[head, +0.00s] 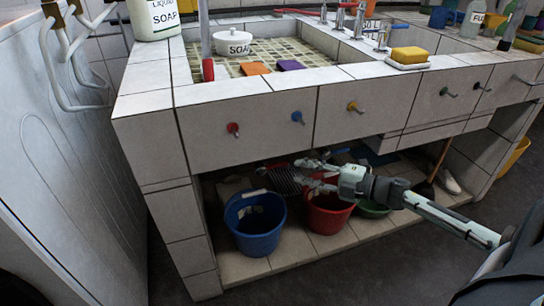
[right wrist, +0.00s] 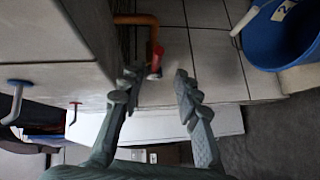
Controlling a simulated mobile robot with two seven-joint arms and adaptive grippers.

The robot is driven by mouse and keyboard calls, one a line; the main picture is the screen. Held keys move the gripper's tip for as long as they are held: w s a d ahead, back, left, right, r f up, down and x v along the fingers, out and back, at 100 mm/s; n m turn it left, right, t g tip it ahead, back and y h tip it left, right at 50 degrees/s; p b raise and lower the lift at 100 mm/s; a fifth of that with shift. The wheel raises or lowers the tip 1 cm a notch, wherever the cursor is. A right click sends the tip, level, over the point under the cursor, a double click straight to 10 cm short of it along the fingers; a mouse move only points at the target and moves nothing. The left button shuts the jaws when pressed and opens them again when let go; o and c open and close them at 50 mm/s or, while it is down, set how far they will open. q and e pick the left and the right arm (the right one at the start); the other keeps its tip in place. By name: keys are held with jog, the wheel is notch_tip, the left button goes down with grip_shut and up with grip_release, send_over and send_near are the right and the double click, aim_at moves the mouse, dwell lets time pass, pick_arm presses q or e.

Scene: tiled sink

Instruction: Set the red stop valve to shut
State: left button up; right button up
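In the right wrist view, a small red handle (right wrist: 156,58) sits by an orange-brown pipe (right wrist: 138,20). It looks like the red stop valve; whether its setting is open or shut I cannot tell. My right gripper (right wrist: 157,78) is open, with the red handle showing beyond the gap between its fingertips and nothing held. In the head view my right gripper (head: 300,174) reaches leftward below the sink front, above the buckets. The valve is not clear there. A red-based fitting (head: 233,128) is on the sink's front panel. My left gripper is out of view.
A blue bucket (head: 254,222) and a red bucket (head: 328,210) stand on the tiled shelf under the sink. The tiled front panel (head: 275,125) overhangs this space and carries several coloured fittings. A tiled side support (head: 178,222) bounds it on the left.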

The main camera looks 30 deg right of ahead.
aim_at(278, 165)
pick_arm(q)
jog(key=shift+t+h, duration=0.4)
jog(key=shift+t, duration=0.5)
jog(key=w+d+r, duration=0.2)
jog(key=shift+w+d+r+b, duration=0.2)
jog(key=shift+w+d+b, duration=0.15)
pick_arm(e)
jog(key=shift+n+y, duration=0.3)
jog(key=shift+n, duration=0.2)
jog(key=x, duration=0.8)
jog(key=shift+w+r, duration=0.1)
jog(key=shift+r, duration=0.05)
jog(key=shift+c, duration=0.6)
grip_shut()
